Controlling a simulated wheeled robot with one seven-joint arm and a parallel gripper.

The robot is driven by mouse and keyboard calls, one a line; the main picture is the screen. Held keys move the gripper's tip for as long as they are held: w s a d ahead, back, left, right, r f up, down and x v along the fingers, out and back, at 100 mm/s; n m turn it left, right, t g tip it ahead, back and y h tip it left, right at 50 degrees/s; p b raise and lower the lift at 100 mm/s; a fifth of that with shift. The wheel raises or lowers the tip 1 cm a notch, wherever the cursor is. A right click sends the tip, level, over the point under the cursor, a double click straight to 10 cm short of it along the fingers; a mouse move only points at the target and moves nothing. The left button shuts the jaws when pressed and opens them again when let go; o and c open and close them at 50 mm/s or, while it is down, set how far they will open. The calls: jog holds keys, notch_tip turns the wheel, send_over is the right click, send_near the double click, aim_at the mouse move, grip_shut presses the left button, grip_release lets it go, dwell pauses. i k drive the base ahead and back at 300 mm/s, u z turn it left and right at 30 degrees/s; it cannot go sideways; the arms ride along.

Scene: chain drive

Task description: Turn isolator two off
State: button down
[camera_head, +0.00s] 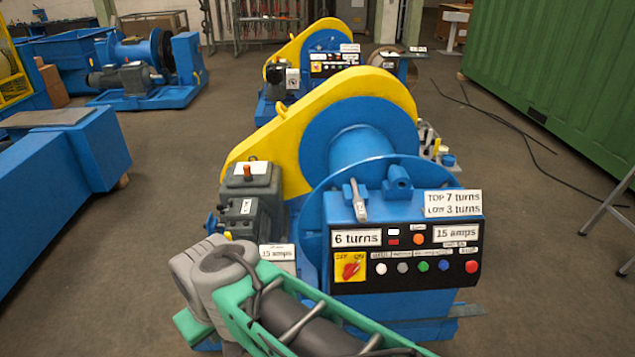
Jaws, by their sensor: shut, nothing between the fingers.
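A red rotary isolator knob (350,270) sits on a yellow plate marked OFF and ON, at the left of the near winch's black control panel (405,283). Its handle looks slanted up to the right, toward the ON side, but the exact setting is hard to tell. A second small yellow switch plate (317,68) shows on the panel of the winch behind, too small to read. No label that I can read says which is isolator two. My green and grey arm crosses the bottom of the view, below and left of the near panel. My gripper is not visible.
The near panel has a row of coloured buttons, with a red button (471,266) at its right end. The yellow chain guard (290,135) and grey gearbox (250,200) stand left of it. A green container (560,70) is at right. Bare floor lies between, with cables.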

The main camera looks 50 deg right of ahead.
aim_at(351, 269)
jog(key=z, duration=0.75)
jog(key=k, duration=0.2)
jog(key=u, duration=0.95)
jog(key=i, duration=0.55)
jog(key=z, duration=1.1)
